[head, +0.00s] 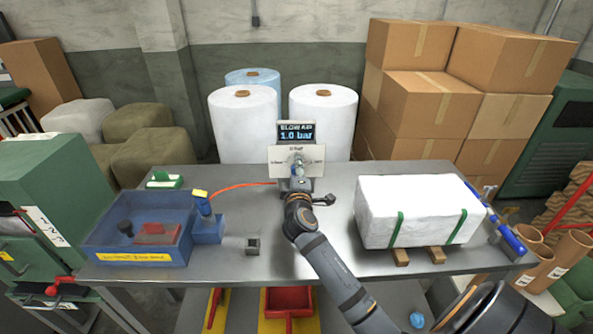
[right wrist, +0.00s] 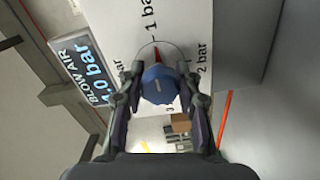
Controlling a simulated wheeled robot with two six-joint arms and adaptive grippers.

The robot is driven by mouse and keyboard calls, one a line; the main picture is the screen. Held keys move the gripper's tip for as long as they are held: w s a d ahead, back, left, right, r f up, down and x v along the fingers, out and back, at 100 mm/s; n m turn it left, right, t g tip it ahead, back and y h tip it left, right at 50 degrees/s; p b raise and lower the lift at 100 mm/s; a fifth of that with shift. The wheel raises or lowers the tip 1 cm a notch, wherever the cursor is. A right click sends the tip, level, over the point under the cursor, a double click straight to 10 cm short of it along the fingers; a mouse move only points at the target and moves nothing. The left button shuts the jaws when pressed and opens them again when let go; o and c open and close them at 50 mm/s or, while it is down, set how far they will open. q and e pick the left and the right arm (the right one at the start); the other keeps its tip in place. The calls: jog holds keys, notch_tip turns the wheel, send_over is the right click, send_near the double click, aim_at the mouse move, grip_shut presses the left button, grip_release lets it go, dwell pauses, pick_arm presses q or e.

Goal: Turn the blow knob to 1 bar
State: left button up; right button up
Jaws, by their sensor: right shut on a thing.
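The blow knob (right wrist: 158,86) is blue and round, on a white dial plate (head: 277,155) at the back of the bench. In the right wrist view its red pointer stands at the "1 bar" mark (right wrist: 144,19); the "2 bar" mark is to the right. The display (head: 297,132) above the plate reads "BLOW AIR 1.0 bar". My right gripper (head: 297,172) is at the dial, its fingers on both sides of the knob and shut on it. In the head view the gripper hides most of the knob. My left gripper is not in view.
A white wrapped bale (head: 415,208) with green straps lies right of my right arm. A blue bin (head: 140,235) and a blue device with an orange hose (head: 240,186) stand on the left. White rolls (head: 243,120) stand behind the bench. The bench's front middle is fairly clear.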

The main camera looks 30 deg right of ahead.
jog(key=shift+f, duration=0.15)
jog(key=o, duration=1.2)
jog(key=v, duration=1.2)
